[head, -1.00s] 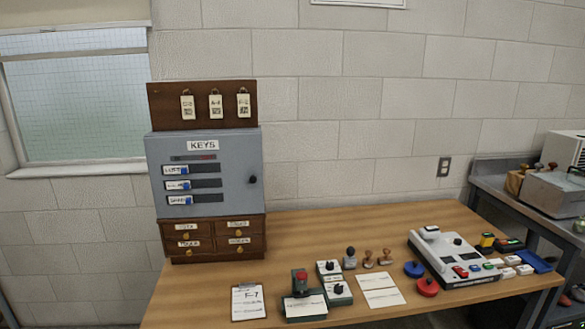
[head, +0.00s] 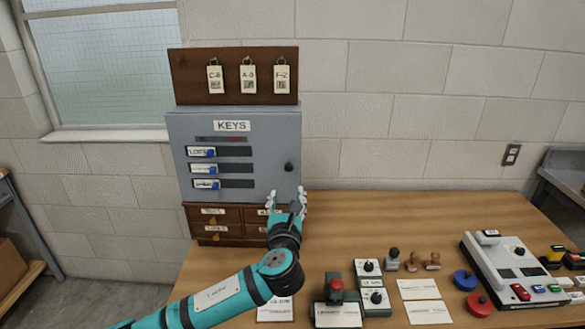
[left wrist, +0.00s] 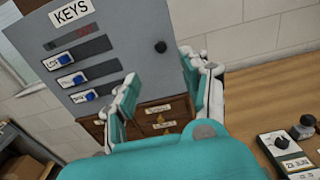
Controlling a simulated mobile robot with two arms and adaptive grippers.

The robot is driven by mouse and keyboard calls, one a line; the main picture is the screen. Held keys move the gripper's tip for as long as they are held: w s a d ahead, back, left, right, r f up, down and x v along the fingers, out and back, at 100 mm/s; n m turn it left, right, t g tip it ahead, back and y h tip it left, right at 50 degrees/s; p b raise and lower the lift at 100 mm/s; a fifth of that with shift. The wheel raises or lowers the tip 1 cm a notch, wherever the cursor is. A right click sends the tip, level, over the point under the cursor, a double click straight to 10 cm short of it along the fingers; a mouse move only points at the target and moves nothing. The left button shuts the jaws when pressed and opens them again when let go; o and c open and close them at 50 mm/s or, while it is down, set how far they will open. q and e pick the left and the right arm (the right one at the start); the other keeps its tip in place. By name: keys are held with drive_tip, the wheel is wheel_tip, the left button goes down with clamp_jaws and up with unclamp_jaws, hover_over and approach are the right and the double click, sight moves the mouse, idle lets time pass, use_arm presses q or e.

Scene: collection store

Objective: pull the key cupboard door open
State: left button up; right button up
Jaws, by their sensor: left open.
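The grey key cupboard (head: 262,150) with a KEYS label stands on a small wooden drawer unit at the back left of the desk. Its door looks shut, and a dark round knob (head: 289,167) sits near the door's right edge. My left gripper (head: 288,194) is open and empty, just below the knob in the head view, in front of the cupboard's lower right part. In the left wrist view the knob (left wrist: 160,47) shows above and beyond the open fingers (left wrist: 168,80), apart from them. My right gripper is not in view.
The drawer unit (head: 226,230) is partly hidden behind my left arm. A board with several key tags (head: 177,75) rises above the cupboard. Stamps, a red-button device (head: 337,296) and a white console (head: 515,270) fill the desk's front and right. Bare desk (head: 400,220) lies right of the cupboard.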

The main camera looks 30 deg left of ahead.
sight(289, 169)
use_arm(q)
drive_tip(key=p+x, duration=0.1)
drive_tip(key=x, duration=1.1)
drive_tip(key=shift+w+f+p, duration=0.1)
drive_tip(key=shift+w+p, duration=0.1)
drive_tip(key=shift+p, duration=0.1)
drive_tip(key=shift+w+a, duration=0.3)
drive_tip(key=shift+w, duration=0.25)
drive_tip(key=shift+f, duration=0.1)
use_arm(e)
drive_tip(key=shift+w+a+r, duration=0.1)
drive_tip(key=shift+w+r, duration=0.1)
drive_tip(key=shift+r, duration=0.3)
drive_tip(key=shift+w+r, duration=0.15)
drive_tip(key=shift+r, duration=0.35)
use_arm(q)
drive_tip(key=shift+c, duration=0.4)
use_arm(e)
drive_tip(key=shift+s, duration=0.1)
use_arm(q)
clamp_jaws()
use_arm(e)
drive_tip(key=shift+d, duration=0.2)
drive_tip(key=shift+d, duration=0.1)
